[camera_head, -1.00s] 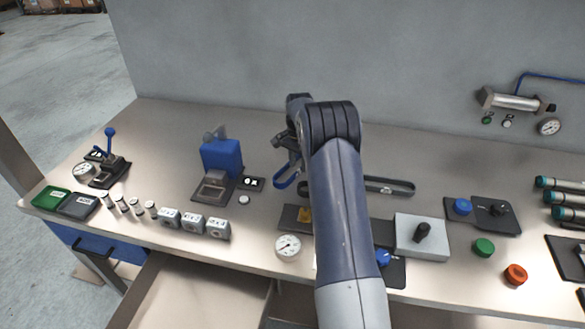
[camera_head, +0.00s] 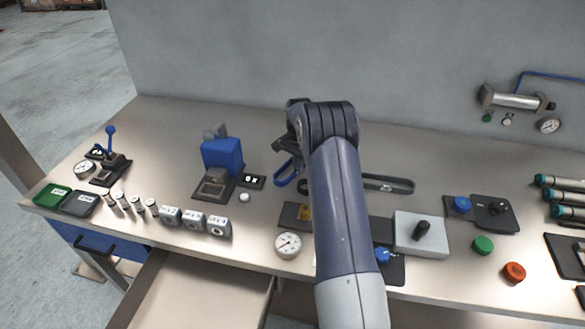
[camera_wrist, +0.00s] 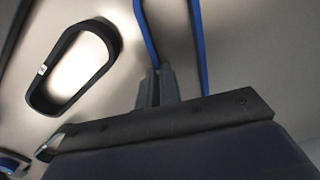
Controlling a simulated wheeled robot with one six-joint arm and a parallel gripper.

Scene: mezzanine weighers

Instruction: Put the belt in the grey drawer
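A blue belt loop (camera_head: 286,181) shows just left of my arm in the head view, over the bench. In the wrist view two blue strands of the belt (camera_wrist: 199,40) run down toward my gripper, and the left strand meets the fingertips. My gripper (camera_wrist: 157,74) has its fingers close together and looks shut on that strand; the exact contact is small and dark. My arm hides the gripper in the head view. A black belt loop (camera_head: 390,185) lies flat on the bench right of my arm. The drawer (camera_head: 195,292) below the bench front stands open, its visible interior bare and greyish-beige.
A blue drawer front (camera_head: 85,240) with a dark handle is at the left. A blue press (camera_head: 222,157), weights (camera_head: 193,220) and a dial gauge (camera_head: 288,244) stand left of my arm. A grey block (camera_head: 421,236) and coloured knobs are right. The back wall bounds the bench.

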